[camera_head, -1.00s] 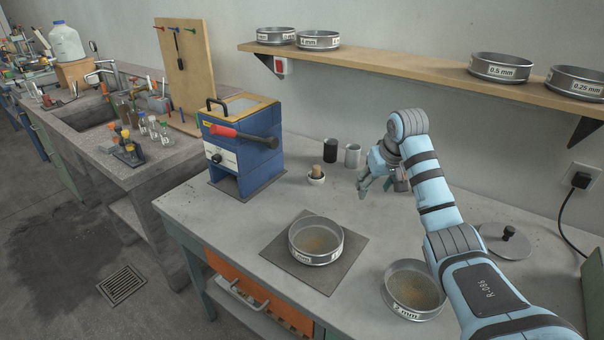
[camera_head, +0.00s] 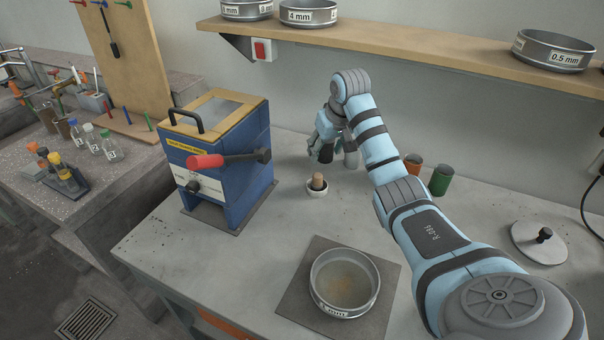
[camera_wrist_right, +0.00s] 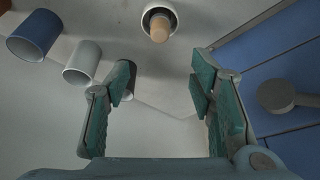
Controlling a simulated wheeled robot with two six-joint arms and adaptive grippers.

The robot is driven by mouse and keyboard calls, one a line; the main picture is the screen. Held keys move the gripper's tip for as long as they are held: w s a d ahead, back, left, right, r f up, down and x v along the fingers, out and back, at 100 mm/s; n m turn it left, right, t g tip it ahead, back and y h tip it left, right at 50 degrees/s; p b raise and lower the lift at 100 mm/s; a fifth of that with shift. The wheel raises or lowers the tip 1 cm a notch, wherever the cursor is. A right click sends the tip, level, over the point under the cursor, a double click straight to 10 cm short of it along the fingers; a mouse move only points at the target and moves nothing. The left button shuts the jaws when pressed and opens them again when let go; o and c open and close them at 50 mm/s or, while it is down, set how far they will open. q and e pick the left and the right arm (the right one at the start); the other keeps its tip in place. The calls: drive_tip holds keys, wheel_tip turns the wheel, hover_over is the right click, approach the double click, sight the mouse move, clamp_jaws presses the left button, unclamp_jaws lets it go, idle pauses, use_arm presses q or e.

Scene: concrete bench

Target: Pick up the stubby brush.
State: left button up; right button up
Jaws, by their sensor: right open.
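The stubby brush, seen as a short tan wooden end (camera_head: 317,181), stands in a small white cup (camera_head: 317,192) on the bench, to the right of the blue machine. Its lower part is hidden in the cup. In the right wrist view the brush (camera_wrist_right: 159,27) shows at the top centre, beyond the fingertips. My right gripper (camera_head: 322,147) is above the bench near the brush, on its far side in the head view. In the right wrist view the gripper (camera_wrist_right: 162,85) is open, with nothing between its green-padded fingers. My left gripper is not in view.
The blue machine (camera_head: 236,160) with a red-handled lever stands left of the brush. A sieve (camera_head: 344,283) sits on a dark mat in front. A shelf (camera_head: 400,38) runs above.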

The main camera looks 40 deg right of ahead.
drive_tip(key=b, duration=0.2)
hover_over(319, 176)
drive_tip(key=s, duration=0.3)
wheel_tip(319, 176, down, 6)
drive_tip(key=x, duration=0.2)
drive_tip(key=b+x, duration=0.1)
drive_tip(key=x, duration=0.1)
drive_tip(key=a+x, duration=0.1)
drive_tip(key=x, duration=0.1)
drive_tip(key=shift+w+f+b, duration=0.3)
drive_tip(key=shift+w, duration=0.1)
drive_tip(key=shift+w+f, duration=0.1)
drive_tip(key=shift+f, duration=0.3)
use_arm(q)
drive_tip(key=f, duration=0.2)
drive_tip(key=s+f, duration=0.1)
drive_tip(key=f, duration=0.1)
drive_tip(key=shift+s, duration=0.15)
use_arm(e)
drive_tip(key=shift+r, duration=0.15)
drive_tip(key=shift+c, duration=0.8)
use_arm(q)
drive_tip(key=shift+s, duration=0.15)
use_arm(e)
clamp_jaws()
